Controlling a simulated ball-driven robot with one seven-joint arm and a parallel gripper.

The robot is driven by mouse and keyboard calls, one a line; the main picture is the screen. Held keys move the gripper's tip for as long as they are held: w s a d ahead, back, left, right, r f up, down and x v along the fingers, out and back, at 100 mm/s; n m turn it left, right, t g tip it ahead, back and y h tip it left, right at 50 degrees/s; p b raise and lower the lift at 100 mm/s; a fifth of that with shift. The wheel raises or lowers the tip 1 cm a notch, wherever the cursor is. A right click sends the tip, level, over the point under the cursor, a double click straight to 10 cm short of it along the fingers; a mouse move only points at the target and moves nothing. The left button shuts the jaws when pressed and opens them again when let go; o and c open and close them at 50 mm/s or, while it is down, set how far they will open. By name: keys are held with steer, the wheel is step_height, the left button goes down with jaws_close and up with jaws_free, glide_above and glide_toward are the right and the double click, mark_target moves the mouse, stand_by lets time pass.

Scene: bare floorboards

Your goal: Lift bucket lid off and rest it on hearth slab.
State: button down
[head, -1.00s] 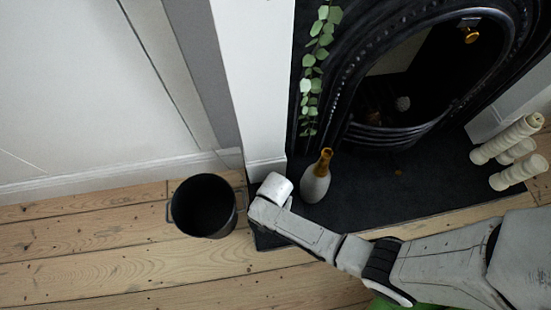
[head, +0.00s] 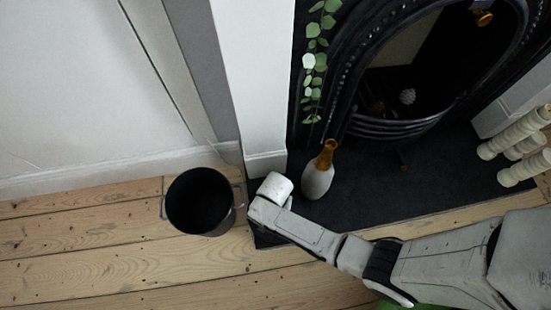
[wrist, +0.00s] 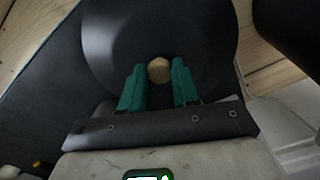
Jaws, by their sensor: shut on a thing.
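The black bucket (head: 200,203) stands on the floorboards in the head view, its top open and no lid on it. The lid (wrist: 205,35) shows in the wrist view as a dark round disc with a small wooden knob (wrist: 159,70). My gripper (wrist: 159,80) has its two green fingers shut on this knob. The dark hearth slab (head: 390,190) lies before the fireplace; its surface (wrist: 45,75) also shows left of the lid in the wrist view. In the head view, my arm hides the gripper and lid. I cannot tell whether the lid touches the slab.
Green trailing leaves (head: 315,62) hang by the fireplace. The middle of the slab is clear.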

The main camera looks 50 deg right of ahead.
steer(key=shift+f+b, duration=0.4)
steer(key=shift+f, duration=0.15)
steer(key=c, duration=0.8)
jaws_free()
steer(key=shift+o, duration=0.2)
step_height(320, 180, up, 11)
steer(key=p, duration=0.6)
steer(key=shift+p, duration=0.4)
steer(key=shift+f, duration=0.1)
steer(key=s+d+r+n, duration=0.3)
steer(key=r+n, duration=0.1)
steer(key=r, duration=0.3)
steer(key=s+d+r+n+t, duration=0.15)
steer(key=s+r+n, duration=0.25)
steer(key=r, duration=0.4)
steer(key=s+d+r+n+g, duration=0.1)
steer(key=s+d+r+n, duration=0.2)
steer(key=r, duration=0.4)
step_height(320, 180, up, 32)
steer(key=p, duration=3.2)
steer(key=shift+d+f+p, duration=0.15)
steer(key=shift+f+p, duration=0.05)
steer(key=shift+p, duration=0.1)
